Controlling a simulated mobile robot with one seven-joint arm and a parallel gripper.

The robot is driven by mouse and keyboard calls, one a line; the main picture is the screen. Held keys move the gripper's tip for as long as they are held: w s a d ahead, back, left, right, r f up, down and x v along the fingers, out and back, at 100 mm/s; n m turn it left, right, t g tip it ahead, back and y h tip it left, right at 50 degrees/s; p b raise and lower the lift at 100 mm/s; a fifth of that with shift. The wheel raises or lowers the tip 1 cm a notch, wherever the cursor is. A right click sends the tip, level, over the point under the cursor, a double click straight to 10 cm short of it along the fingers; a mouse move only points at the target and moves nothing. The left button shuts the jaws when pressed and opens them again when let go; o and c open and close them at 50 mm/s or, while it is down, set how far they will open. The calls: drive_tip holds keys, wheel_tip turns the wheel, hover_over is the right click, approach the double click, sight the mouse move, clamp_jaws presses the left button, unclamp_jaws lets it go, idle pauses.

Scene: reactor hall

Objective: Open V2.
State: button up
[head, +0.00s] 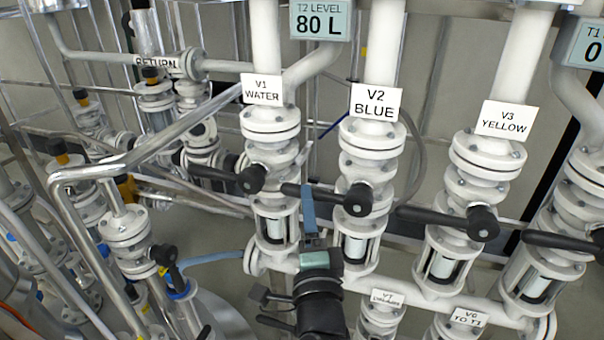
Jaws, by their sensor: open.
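The V2 valve sits on the white vertical pipe under the label "V2 BLUE" (375,102), mid-right in the head view. Its black lever (332,196) runs left from a round hub (357,200), crosswise to the pipe. My gripper (307,192) reaches up from the bottom centre, its blue-grey finger overlapping the lever's left part. The jaws are open but seen nearly edge-on. I cannot tell whether the lever lies between the fingers or touches them.
V1's lever (215,175) is left of my gripper and V3's lever (432,215) is to the right, both crosswise to their pipes. A display (321,20) reads T2 level 80 L. A white horizontal manifold (400,283) runs below. Pipes crowd the left.

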drive_tip(key=x, duration=0.7)
clamp_jaws()
idle(1.4)
